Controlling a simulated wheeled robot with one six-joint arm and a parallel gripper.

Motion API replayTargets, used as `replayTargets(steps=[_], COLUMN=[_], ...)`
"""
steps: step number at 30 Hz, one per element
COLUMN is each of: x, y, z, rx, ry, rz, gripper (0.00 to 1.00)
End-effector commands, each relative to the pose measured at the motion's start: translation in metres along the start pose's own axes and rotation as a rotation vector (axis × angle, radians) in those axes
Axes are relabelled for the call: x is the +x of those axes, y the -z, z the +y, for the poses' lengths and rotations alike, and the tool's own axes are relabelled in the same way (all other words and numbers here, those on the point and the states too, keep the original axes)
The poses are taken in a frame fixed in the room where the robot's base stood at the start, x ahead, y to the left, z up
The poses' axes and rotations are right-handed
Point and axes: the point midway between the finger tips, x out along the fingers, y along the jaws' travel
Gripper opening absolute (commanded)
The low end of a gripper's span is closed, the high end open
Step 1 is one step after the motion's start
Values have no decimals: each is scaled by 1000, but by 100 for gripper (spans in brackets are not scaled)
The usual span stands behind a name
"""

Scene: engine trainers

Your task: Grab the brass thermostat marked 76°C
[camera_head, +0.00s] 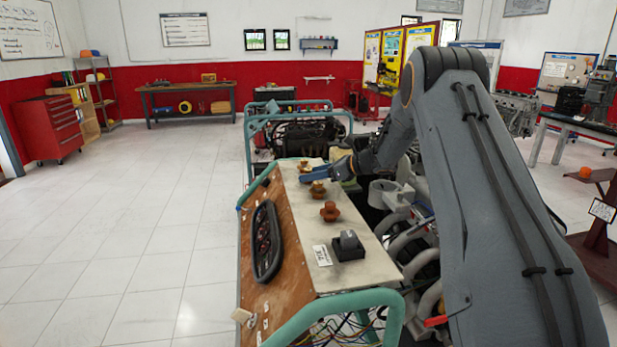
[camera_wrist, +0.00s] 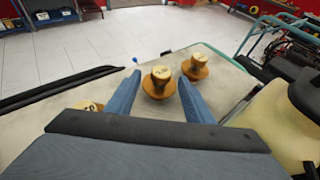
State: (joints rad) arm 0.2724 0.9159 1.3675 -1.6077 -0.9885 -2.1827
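Several brass thermostats with pale round tops stand on the light top plate of the engine trainer. In the wrist view, one thermostat (camera_wrist: 158,82) stands upright between the tips of my blue gripper fingers (camera_wrist: 159,76). A second thermostat (camera_wrist: 195,66) is just beyond the right finger, and a third (camera_wrist: 86,106) is partly hidden left of the left finger. The marks on their tops are too small to read surely. In the head view, my gripper (camera_head: 308,175) is low over the plate, beyond two nearer thermostats (camera_head: 318,189) (camera_head: 330,211). It is open, holding nothing.
The top plate (camera_head: 297,220) also carries a black switch block (camera_head: 348,245) and a white label (camera_head: 321,256). Engine pipes (camera_head: 412,235) crowd its right side. Teal frame tubes (camera_head: 340,303) edge the trainer. The floor at left is clear.

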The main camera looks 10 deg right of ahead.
Motion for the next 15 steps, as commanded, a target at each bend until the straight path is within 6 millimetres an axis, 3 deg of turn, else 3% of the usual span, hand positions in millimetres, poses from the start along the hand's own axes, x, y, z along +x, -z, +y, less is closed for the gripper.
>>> replayTargets(steps=[1, 5, 15], x=[0, 0, -4], y=[0, 0, -9], z=[0, 0, -1], rx=[0, 0, -2], ry=[0, 0, 1], rz=[0, 0, -2], gripper=[40, 20, 20])
